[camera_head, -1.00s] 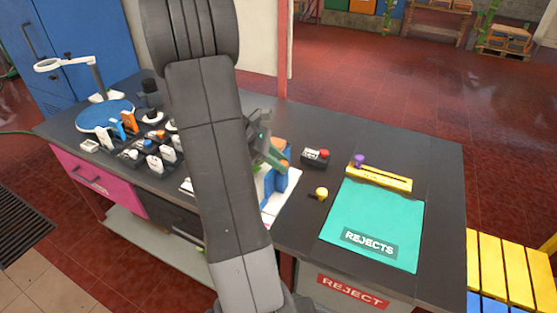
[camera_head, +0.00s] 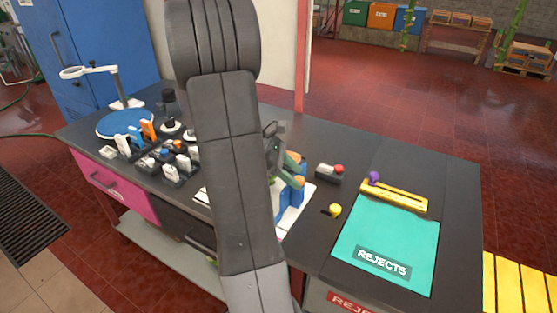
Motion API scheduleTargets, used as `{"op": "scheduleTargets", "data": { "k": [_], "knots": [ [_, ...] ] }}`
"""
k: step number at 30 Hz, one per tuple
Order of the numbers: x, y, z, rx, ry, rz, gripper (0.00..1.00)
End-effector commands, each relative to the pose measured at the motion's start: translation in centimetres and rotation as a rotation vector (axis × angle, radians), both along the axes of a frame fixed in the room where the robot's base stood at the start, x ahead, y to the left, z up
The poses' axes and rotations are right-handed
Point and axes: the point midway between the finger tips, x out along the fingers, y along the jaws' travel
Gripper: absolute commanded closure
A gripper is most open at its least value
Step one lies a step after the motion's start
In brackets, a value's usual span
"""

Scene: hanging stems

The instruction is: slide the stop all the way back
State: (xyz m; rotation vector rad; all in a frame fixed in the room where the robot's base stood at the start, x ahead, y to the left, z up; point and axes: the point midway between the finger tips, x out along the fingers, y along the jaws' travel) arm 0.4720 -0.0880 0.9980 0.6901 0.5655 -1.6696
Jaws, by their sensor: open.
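A yellow slotted bar (camera_head: 402,198) lies on the dark bench along the far edge of the teal rejects mat. A purple knob (camera_head: 374,178) stands at its left end; it looks like the sliding stop, though no label confirms this. A small yellow knob (camera_head: 335,210) on a short dark slot is left of the mat. My gripper (camera_head: 296,170) shows partly behind my arm, its green fingers apart and empty. It is over or beside a blue fixture, left of both knobs and apart from them. My arm hides part of the gripper and the bench middle.
The teal mat (camera_head: 388,240) is flat and empty. Several small parts (camera_head: 165,155), a blue disc (camera_head: 125,122) and a ring lamp (camera_head: 88,71) occupy the left bench.

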Motion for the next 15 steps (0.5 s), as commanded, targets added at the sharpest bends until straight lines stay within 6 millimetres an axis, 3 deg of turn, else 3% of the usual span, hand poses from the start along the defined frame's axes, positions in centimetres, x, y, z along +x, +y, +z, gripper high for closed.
{"op": "scheduleTargets", "data": {
  "k": [15],
  "knots": [
    [1.6, 7.5, 7.6, 0.002, -0.004, 0.004, 0.51]
  ]
}}
